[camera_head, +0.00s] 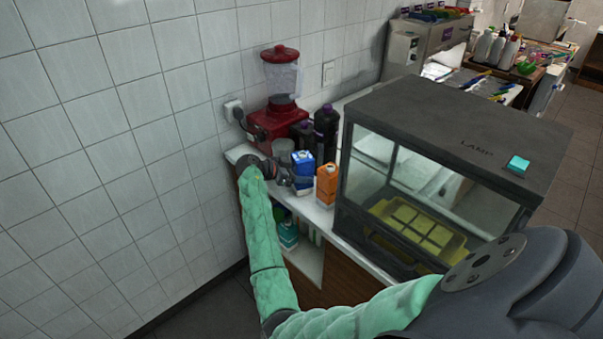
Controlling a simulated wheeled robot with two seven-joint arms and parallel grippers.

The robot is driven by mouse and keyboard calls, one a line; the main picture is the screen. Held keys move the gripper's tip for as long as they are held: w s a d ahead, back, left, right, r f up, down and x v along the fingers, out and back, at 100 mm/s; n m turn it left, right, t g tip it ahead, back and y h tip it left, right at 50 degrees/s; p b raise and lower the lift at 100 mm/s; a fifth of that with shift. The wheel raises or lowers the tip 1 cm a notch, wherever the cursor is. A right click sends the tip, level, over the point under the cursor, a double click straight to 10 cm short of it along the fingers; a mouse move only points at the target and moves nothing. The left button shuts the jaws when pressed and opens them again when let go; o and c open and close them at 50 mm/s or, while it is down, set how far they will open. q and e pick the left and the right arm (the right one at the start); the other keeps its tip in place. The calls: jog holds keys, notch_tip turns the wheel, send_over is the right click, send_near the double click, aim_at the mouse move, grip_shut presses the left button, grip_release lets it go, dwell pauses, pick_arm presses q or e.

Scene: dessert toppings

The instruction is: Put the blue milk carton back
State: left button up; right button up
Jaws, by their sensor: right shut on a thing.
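The blue milk carton (303,165) stands upright at the counter, left of the orange carton (327,184) and in front of the dark bottles. My right arm, in a green sleeve, reaches in from the lower right. My right gripper (298,182) is at the carton's lower front and is shut on it. The gripper hides part of the carton's lower half. I cannot tell whether the carton's base touches the counter. My left gripper is out of view.
A red blender (279,98) stands behind, against the tiled wall. Two dark bottles (326,131) stand close behind the cartons. A glass display case (450,150) with a yellow tray (455,243) blocks the right side. An open shelf (303,245) lies below the counter.

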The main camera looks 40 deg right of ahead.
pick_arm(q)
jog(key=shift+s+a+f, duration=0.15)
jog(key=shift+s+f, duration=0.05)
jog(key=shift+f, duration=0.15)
pick_arm(e)
jog(key=shift+f, duration=0.4)
jog(key=shift+f, duration=0.1)
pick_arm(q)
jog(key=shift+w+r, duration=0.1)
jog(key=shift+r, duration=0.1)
pick_arm(e)
jog(key=o, duration=1.2)
